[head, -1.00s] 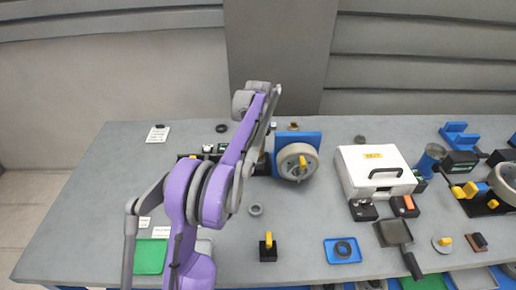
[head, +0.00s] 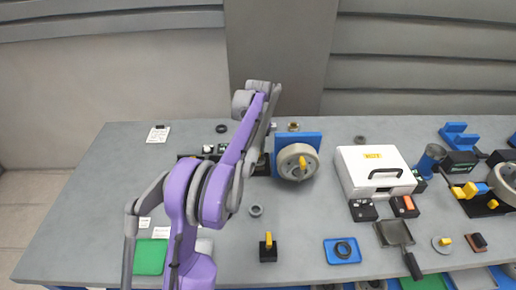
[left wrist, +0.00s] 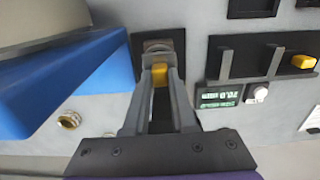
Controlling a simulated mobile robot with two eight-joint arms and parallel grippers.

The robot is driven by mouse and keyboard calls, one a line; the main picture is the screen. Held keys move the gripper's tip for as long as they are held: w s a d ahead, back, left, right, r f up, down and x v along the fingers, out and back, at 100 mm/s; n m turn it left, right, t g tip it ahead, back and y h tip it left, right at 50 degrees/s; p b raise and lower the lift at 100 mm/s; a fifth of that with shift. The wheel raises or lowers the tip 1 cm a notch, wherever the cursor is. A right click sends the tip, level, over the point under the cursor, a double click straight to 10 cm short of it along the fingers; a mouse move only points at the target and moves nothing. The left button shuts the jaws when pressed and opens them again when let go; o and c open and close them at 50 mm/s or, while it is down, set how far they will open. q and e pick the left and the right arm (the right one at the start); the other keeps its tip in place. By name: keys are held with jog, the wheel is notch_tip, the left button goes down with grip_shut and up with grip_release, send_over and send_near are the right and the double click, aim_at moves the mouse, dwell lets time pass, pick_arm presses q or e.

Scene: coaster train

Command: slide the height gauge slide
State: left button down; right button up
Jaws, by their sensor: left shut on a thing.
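My left gripper (left wrist: 160,82) is shut on a small yellow tab (left wrist: 160,74) in the left wrist view. The tab sits in front of a grey post top (left wrist: 158,46) on a black base; this looks like the height gauge, seen from above. The fingers cover the tab's sides and part of the base. In the head view my left arm hides the gauge and most of the gripper. My right gripper is not in view.
A blue stand (head: 313,140) with a grey handwheel (head: 298,162) is close beside the gripper. A brass nut (left wrist: 69,119) lies nearby. A black fixture with a display (left wrist: 219,97) is on the other side. A white case (head: 374,170) stands farther right.

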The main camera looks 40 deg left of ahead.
aim_at(258, 150)
pick_arm(q)
notch_tip(258, 150, up, 2)
jog(key=shift+r+p, duration=0.15)
jog(key=shift+p, duration=0.2)
jog(key=shift+w, duration=0.15)
jog(key=c, duration=0.8)
grip_release()
jog(key=shift+c, duration=0.2)
jog(key=shift+o, duration=0.6)
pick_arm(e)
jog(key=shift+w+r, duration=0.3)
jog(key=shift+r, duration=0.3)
pick_arm(q)
notch_tip(258, 150, up, 10)
jog(key=shift+r+p, duration=0.25)
jog(key=shift+p, duration=0.15)
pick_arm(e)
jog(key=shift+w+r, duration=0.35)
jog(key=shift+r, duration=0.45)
